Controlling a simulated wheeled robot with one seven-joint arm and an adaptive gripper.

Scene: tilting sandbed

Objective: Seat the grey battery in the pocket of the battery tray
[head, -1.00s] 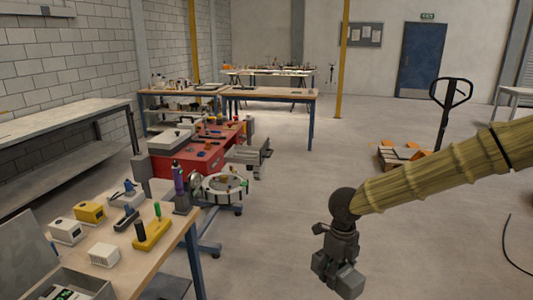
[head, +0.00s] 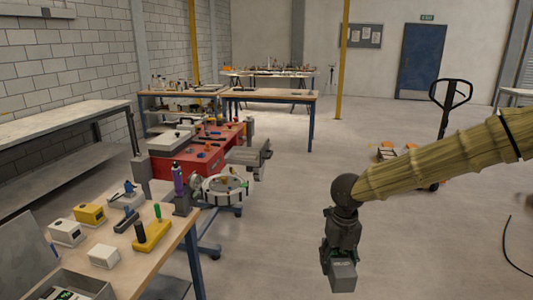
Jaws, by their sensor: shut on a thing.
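My gripper (head: 340,259) hangs pointing down at the lower middle right of the head view. It is shut on the grey battery (head: 343,277), a blocky piece below the fingers with a small green patch near its top. The battery is held in the air with floor behind it, apart from the workbench to its left. I cannot make out the battery tray or its pocket for certain. A grey open box (head: 92,284) with a dark and green item in it is cut off at the lower left.
The wooden workbench (head: 165,256) at left carries a yellow block (head: 151,236), a yellow box (head: 89,214) and white boxes (head: 104,257). A round wheeled stand (head: 222,190) and a red cabinet (head: 192,163) stand behind it. Floor right of the bench is clear.

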